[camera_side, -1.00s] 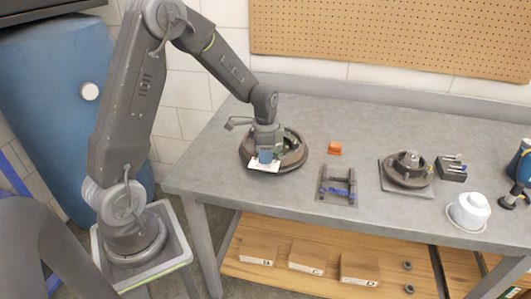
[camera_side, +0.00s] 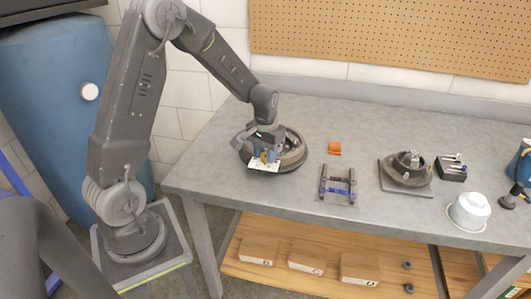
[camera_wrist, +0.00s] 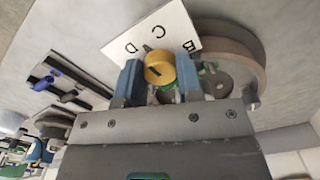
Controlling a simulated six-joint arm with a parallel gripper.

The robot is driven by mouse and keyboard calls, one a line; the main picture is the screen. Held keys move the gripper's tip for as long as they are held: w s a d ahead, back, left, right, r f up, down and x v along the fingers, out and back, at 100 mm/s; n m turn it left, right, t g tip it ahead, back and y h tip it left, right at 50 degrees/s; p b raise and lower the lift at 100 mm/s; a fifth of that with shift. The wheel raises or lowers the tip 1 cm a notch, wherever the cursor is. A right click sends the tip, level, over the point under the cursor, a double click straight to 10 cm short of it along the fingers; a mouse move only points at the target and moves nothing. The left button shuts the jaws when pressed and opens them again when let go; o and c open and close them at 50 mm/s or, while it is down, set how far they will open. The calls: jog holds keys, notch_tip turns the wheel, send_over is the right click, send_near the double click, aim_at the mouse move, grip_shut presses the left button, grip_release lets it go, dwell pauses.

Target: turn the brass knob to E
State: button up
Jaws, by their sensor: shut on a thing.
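The brass knob (camera_wrist: 160,68) is a round yellow disc with a dark slot, between the two blue fingers of my gripper (camera_wrist: 160,80) in the wrist view. The fingers are shut on its sides. A small dark pointer at the knob's edge points between the letters C and D. The white card (camera_wrist: 182,30) behind it shows B, C and D; no E can be read. The knob sits beside a round grey housing (camera_wrist: 232,45). In the side view my gripper (camera_side: 266,154) is low over the housing (camera_side: 295,160), with the card (camera_side: 262,168) in front.
Farther right are a round grey unit (camera_side: 407,170), a black block (camera_side: 452,168) and a white cup (camera_side: 469,211). The bench's front left (camera_side: 205,182) is bare.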

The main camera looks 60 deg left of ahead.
jog(key=n, duration=0.4)
jog(key=shift+n, duration=0.4)
jog(key=n, duration=0.3)
jog(key=shift+n, duration=0.3)
jog(key=n, duration=0.4)
jog(key=shift+n, duration=2.1)
jog(key=o, duration=0.9)
